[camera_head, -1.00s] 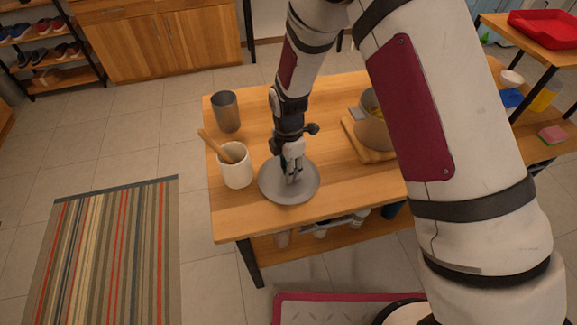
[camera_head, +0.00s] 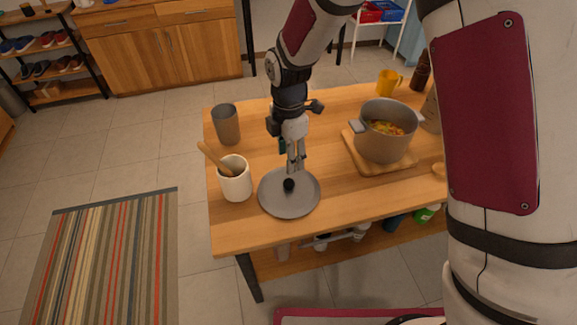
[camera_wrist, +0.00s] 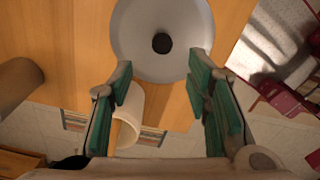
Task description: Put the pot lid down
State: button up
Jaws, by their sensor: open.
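The pot lid (camera_head: 270,200) is a grey disc with a black knob, lying flat on the wooden table near its front left. It also shows in the wrist view (camera_wrist: 140,38), beyond my fingertips. My gripper (camera_head: 294,168) is open and empty, just behind and above the lid's knob. In the wrist view the green-padded fingers (camera_wrist: 162,85) stand wide apart with nothing between them. The grey pot (camera_head: 382,145) stands uncovered on a wooden board to the right, with colourful food inside.
A white crock (camera_head: 236,182) with a wooden spoon stands close left of the lid. A grey metal cup (camera_head: 227,125) is behind it. A yellow mug (camera_head: 388,83) is at the back right. The table (camera_head: 345,197) is bare between lid and board.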

jog(key=s+d+r+m+t, duration=0.1)
jog(key=s+d+r+m, duration=0.25)
jog(key=r, duration=0.35)
jog(key=s+d+r+m+t, duration=0.1)
jog(key=s+d+r+m, duration=0.1)
jog(key=d+r+m, duration=0.3)
jog(key=s+d+r+m, duration=0.2)
jog(key=d+r+m, duration=0.15)
jog(key=r, duration=0.45)
jog(key=s+d+r+m+t, duration=0.1)
jog(key=s+d+r+m, duration=0.1)
jog(key=s+d+m, duration=0.2)
jog(key=s+d+r+m+t, duration=0.2)
jog(key=s+d+r+m, duration=0.1)
jog(key=s+m, duration=0.5)
jog(key=s+d, duration=0.1)
jog(key=s, duration=0.2)
jog(key=shift+s+d, duration=0.2)
jog(key=shift+d, duration=0.2)
jog(key=shift+r, duration=0.1)
